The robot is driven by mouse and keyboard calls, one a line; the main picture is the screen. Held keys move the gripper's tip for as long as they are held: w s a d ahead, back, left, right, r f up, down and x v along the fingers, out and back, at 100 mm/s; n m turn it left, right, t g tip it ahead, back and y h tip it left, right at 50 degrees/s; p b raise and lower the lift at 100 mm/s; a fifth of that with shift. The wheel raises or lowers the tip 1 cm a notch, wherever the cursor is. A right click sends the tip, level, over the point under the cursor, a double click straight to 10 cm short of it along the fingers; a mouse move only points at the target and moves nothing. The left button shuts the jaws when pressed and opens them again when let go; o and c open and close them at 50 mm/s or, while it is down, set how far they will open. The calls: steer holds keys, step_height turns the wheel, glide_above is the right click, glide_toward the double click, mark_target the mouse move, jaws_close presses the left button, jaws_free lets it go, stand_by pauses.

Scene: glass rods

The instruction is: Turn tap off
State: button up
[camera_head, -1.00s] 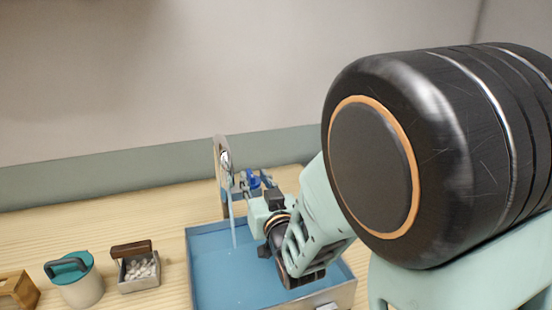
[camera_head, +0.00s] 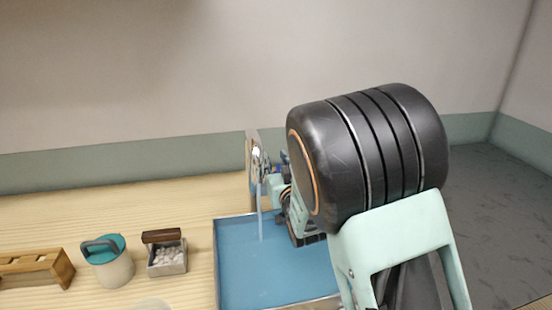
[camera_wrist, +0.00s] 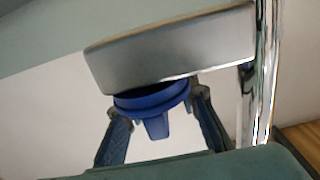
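The metal tap (camera_head: 257,152) stands at the back of the blue sink basin (camera_head: 240,285). A clear stream of water (camera_head: 260,212) falls from it into the basin. In the wrist view the tap's grey metal body (camera_wrist: 170,52) fills the upper middle, with a blue knob (camera_wrist: 150,100) under it. My gripper (camera_wrist: 158,102) has its two fingers apart, one on each side of the knob. I cannot tell whether they touch it. In the head view my gripper is at the tap, largely hidden behind my arm.
A container with a teal lid (camera_head: 112,268), a small box of pale stones (camera_head: 168,258) and a wooden rack (camera_head: 40,268) stand left of the sink on the wooden counter (camera_head: 130,215). A wall rises close behind the tap.

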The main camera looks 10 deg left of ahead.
steer(key=shift+w, duration=0.1)
steer(key=shift+c, duration=0.6)
jaws_close()
steer(key=shift+m+h+b, duration=0.4)
steer(key=shift+b, duration=0.1)
steer(key=shift+w+d+f+m+t+h+b, duration=0.1)
steer(key=shift+d+m+t+h+b, duration=0.1)
steer(key=shift+m+t+h+b, duration=0.4)
steer(key=shift+w+d+r+m+h+p, duration=0.1)
steer(key=shift+d+m+h+p, duration=0.35)
steer(key=shift+m+h, duration=0.8)
steer(key=shift+d+r+m+h+p, duration=0.1)
steer(key=shift+d+m+h+p, duration=0.4)
steer(key=shift+h, duration=1.3)
steer(key=shift+w+d+m+h+p, duration=0.1)
steer(key=shift+d+m+h+p, duration=0.35)
steer(key=shift+m+h, duration=0.8)
steer(key=shift+h, duration=0.5)
